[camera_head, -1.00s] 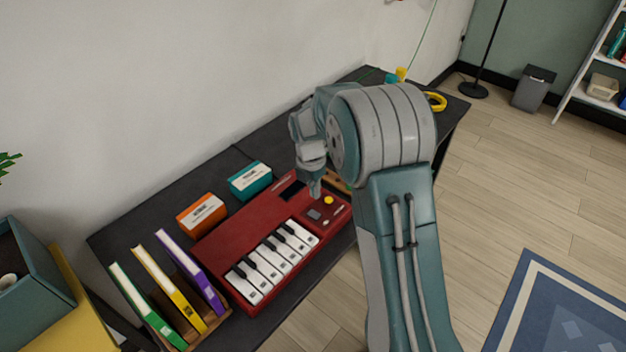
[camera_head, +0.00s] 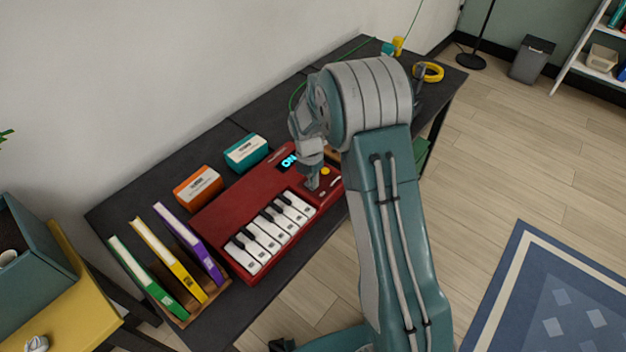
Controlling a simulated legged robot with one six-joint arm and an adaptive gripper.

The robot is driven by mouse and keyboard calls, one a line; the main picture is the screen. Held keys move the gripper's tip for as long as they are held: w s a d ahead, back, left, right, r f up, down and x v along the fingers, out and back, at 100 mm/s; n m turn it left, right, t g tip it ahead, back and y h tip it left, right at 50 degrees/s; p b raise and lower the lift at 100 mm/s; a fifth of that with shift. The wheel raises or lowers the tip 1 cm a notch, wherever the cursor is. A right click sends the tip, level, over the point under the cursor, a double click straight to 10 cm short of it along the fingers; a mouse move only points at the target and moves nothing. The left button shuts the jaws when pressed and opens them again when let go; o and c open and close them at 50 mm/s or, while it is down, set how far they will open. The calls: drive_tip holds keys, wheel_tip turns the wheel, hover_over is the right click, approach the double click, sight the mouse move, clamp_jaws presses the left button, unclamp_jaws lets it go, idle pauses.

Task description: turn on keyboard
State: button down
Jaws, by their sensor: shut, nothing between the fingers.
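The red keyboard (camera_head: 232,213) lies on the dark desk, with white and black keys along its front. Its small display (camera_head: 288,161) is lit and reads "ON" in cyan, partly covered by my gripper. A yellow round knob (camera_head: 325,171) sits on the control panel at the keyboard's right end. My gripper (camera_head: 312,185) is shut and empty, pointing down with its tip at that panel, left of the yellow knob. The tip hides the grey square spot there; I cannot tell whether it touches.
An orange box (camera_head: 198,187) and a teal box (camera_head: 245,152) stand behind the keyboard. Green, yellow and purple books (camera_head: 168,262) stand in a rack at its left. A yellow tape ring (camera_head: 428,72) lies at the desk's far end. A yellow table (camera_head: 70,318) is at lower left.

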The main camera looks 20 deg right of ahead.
drive_tip(key=shift+a+f, duration=0.1)
drive_tip(key=shift+w+a, duration=0.25)
drive_tip(key=shift+w, duration=0.25)
drive_tip(key=shift+w+a+r, duration=0.1)
drive_tip(key=shift+a+r, duration=0.05)
drive_tip(key=shift+r, duration=0.2)
